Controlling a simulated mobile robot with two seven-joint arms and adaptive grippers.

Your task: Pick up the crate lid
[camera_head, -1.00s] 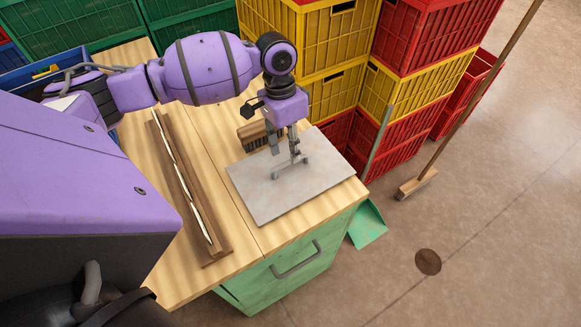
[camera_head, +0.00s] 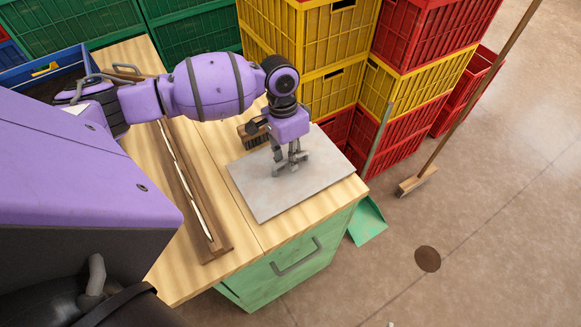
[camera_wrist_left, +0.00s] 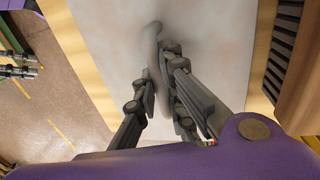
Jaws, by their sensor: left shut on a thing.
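The crate lid (camera_head: 262,197) is a flat grey-white square panel lying on the wooden worktop near its right front corner. A curved grey handle (camera_wrist_left: 154,40) rises from its middle. My left gripper (camera_head: 291,166) points down over the lid's middle, and in the left wrist view its fingers (camera_wrist_left: 158,92) are closed around the handle. Part of the handle is hidden by the fingers. The lid appears to rest flat on the worktop. My right gripper is out of view.
A brush (camera_head: 254,137) lies just behind the lid, and it shows close by in the wrist view (camera_wrist_left: 304,70). A long wooden strip with a pale groove (camera_head: 186,190) lies to the left. Yellow crates (camera_head: 310,45) and red crates (camera_head: 425,35) are stacked behind. A broom (camera_head: 420,180) stands at the right.

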